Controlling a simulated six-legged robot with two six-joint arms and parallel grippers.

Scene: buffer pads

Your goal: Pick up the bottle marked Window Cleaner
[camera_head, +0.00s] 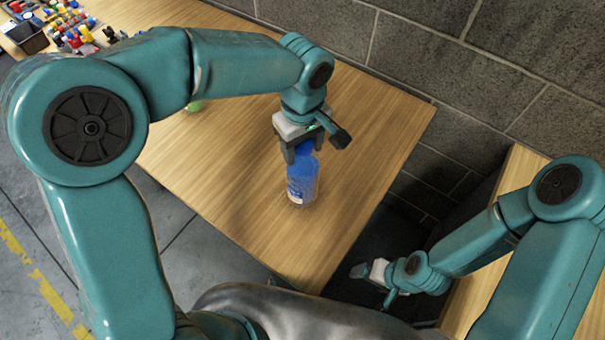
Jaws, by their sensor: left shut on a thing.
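A blue bottle (302,184) with a pale label stands upright on, or just above, the wooden table; I cannot tell which. The label is too small to read. My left gripper (302,154) comes down from above and is shut on the bottle's upper part, hiding some of its top. My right gripper (372,284) is low at the right, beyond the table's edge, over a dark area. Its fingers are too small and dark to tell whether they are open.
The wooden table (235,160) is mostly clear around the bottle. A green item (194,106) is partly hidden behind my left arm. Several small colourful items (75,35) and a dark bin (27,38) are at the far left. A grey block wall (400,50) runs behind the table.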

